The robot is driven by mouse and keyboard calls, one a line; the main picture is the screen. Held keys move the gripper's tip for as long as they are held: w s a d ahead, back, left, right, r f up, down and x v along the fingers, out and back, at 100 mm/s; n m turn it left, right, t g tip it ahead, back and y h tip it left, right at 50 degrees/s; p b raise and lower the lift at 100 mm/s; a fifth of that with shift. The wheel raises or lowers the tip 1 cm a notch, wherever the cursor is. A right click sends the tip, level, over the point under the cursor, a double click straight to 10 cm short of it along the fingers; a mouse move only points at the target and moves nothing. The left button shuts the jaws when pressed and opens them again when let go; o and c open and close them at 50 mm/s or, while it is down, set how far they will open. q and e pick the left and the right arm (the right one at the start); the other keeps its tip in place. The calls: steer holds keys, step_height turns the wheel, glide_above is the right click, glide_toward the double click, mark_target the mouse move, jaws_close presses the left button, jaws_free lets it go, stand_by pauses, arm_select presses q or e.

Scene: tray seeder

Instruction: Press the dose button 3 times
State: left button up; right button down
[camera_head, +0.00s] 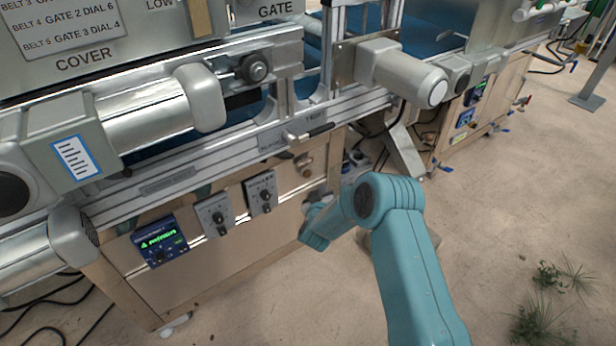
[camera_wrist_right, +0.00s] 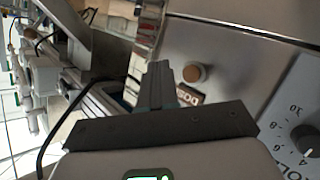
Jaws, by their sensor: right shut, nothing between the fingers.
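The dose button (camera_wrist_right: 194,73) is a round brown cap on a grey metal plate in the right wrist view. A partly hidden label (camera_wrist_right: 188,94) reading "DOS" is beside it. In the head view, a small brown round cap (camera_head: 304,162) right of the dial boxes appears to be the same button. My right gripper (camera_wrist_right: 159,68) is shut and empty. In the wrist view its fingertips show just left of the button; I cannot tell the gap in depth. In the head view my teal right arm hides most of the gripper (camera_head: 317,203). My left gripper is not in view.
A metal rail (camera_head: 200,180) and motor (camera_head: 403,72) are above. Open floor is at the right.

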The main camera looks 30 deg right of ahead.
steer(key=shift+w+a+b, duration=0.2)
steer(key=shift+w+b, duration=0.65)
steer(key=shift+w, duration=1.55)
steer(key=shift+w, duration=0.1)
steer(key=shift+w, duration=0.3)
steer(key=shift+w+b, duration=0.4)
steer(key=shift+b, duration=0.05)
stand_by(0.6)
stand_by(0.3)
steer(key=shift+s+p, duration=0.4)
steer(key=shift+s, duration=0.4)
steer(key=shift+s, duration=0.1)
steer(key=shift+s+d+p, duration=0.2)
steer(key=shift+s+p, duration=0.65)
steer(key=shift+s, duration=1.55)
